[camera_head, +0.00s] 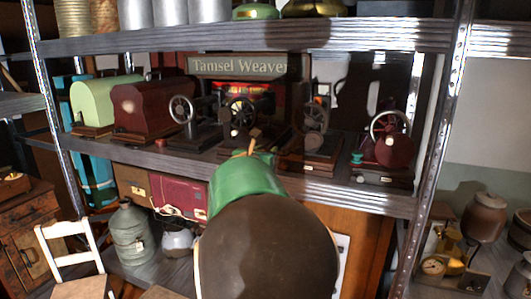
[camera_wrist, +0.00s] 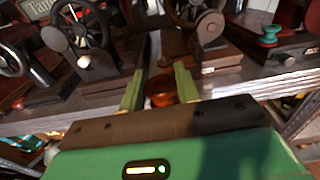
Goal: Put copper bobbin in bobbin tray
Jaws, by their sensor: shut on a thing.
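My gripper (camera_wrist: 160,82) has two green fingers and is shut on the copper bobbin (camera_wrist: 162,94), a reddish-orange piece between them. In the head view my gripper (camera_head: 254,146) is at the front edge of the middle shelf, and a small orange-brown piece shows at its tip. A green bobbin (camera_wrist: 270,36) stands at the right in the wrist view, on or beside a dark wooden base; it also shows in the head view (camera_head: 357,158). I cannot make out for sure which thing is the bobbin tray.
Several old sewing machines stand along the middle shelf (camera_head: 345,190), among them a dark red one (camera_head: 392,150) at right. A metal post (camera_head: 440,140) bounds the shelf at right. The upper shelf (camera_head: 250,38) hangs over the machines. A white chair (camera_head: 70,250) stands at lower left.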

